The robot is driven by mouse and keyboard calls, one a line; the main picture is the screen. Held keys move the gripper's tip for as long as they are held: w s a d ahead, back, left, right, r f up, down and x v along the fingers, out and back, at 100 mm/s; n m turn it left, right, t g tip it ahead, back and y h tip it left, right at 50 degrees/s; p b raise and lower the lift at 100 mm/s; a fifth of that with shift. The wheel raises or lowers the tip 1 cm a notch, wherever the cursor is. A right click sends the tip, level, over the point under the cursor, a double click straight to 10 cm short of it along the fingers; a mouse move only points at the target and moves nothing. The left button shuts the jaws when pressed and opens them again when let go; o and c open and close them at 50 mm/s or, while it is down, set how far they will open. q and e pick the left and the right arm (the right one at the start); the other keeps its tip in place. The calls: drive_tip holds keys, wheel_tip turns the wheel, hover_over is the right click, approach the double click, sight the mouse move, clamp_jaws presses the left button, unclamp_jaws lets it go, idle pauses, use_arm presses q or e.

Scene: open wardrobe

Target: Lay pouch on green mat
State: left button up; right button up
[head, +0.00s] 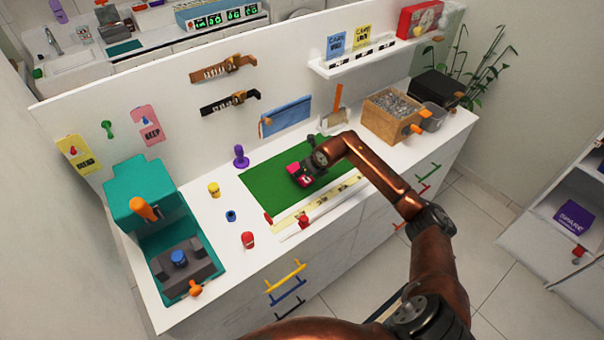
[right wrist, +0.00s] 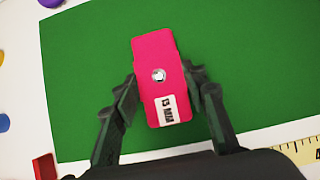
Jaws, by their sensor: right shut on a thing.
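The pouch (right wrist: 162,62) is a flat pink piece with a round silver snap and a white printed label. My right gripper (right wrist: 162,88) has one finger on each side of it and is shut on it. In the head view the pouch (head: 305,181) shows only in part, beside the dark fingers of my right gripper (head: 299,174). The green mat (head: 264,186) lies flat on the white worktop, and the pouch is over its middle. I cannot tell whether the pouch touches the mat. My left gripper is not in view.
A yellow ruler (head: 320,203) runs along the mat's front edge. A purple stamp (head: 240,157) stands near its left corner. A teal press (head: 160,215) is at the left, and a wooden box (head: 390,117) of grey bits is at the right. The mat's left part is bare.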

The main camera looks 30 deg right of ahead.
drive_tip(key=shift+o, duration=0.2)
drive_tip(key=shift+f, duration=0.3)
drive_tip(key=o, duration=1.1)
drive_tip(key=v, duration=1.2)
drive_tip(key=shift+r+p, duration=0.1)
drive_tip(key=shift+p, duration=0.25)
